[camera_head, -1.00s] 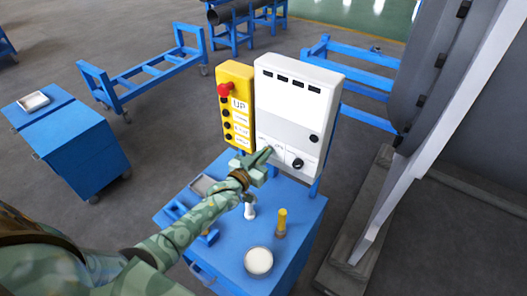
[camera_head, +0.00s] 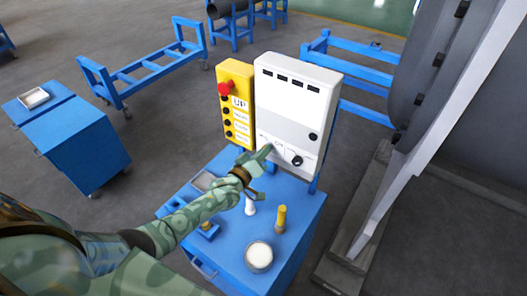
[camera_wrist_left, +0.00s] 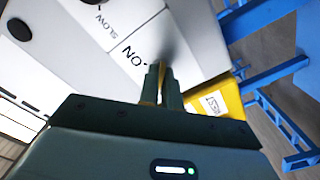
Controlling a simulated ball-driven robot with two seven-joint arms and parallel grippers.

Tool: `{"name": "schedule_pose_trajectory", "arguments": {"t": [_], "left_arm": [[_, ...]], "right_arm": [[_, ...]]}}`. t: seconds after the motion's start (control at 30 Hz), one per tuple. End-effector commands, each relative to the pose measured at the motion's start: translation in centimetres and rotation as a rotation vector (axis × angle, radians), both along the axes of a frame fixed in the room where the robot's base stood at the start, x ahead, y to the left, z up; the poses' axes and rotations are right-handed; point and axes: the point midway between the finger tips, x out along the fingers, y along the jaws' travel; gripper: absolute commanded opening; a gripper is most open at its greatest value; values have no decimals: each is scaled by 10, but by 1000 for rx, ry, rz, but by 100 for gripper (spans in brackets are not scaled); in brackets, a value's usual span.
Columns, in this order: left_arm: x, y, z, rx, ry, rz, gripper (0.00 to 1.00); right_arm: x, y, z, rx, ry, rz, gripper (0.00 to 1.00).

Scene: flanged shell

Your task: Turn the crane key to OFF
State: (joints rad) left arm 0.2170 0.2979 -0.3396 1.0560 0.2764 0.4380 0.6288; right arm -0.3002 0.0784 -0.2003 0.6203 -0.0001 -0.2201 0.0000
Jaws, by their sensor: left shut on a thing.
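The white control box (camera_head: 290,110) stands at the back of the blue cart, with a black knob (camera_head: 297,160) low on its front. My left gripper (camera_head: 263,155) is at the box's lower left front. In the left wrist view its fingers (camera_wrist_left: 161,82) are shut at the white panel (camera_wrist_left: 130,25), beside a label reading "ON". The fingers are close together on something small, which I take to be the crane key; they hide it, so its angle cannot be read. A "SLOW" label shows farther up the panel. My right gripper is not in view.
A yellow pendant (camera_head: 237,105) with a red button is left of the box. A grey drum is at right.

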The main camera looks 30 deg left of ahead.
Motion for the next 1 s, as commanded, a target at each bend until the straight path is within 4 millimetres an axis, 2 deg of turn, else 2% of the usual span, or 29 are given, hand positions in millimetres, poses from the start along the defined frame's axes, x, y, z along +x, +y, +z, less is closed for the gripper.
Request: {"name": "schedule_pose_trajectory", "arguments": {"t": [0.57, 0.67, 0.7, 1.0], "left_arm": [[0, 0, 0, -34, 6, 0, 0], [0, 0, 0, -34, 6, 0, 25], [0, 0, 0, -34, 6, 0, 27], [-3, 1, 0, -34, 6, 0, 27]], "right_arm": [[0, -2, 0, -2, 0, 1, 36], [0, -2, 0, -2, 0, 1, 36], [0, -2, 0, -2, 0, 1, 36], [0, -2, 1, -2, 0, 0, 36]]}}
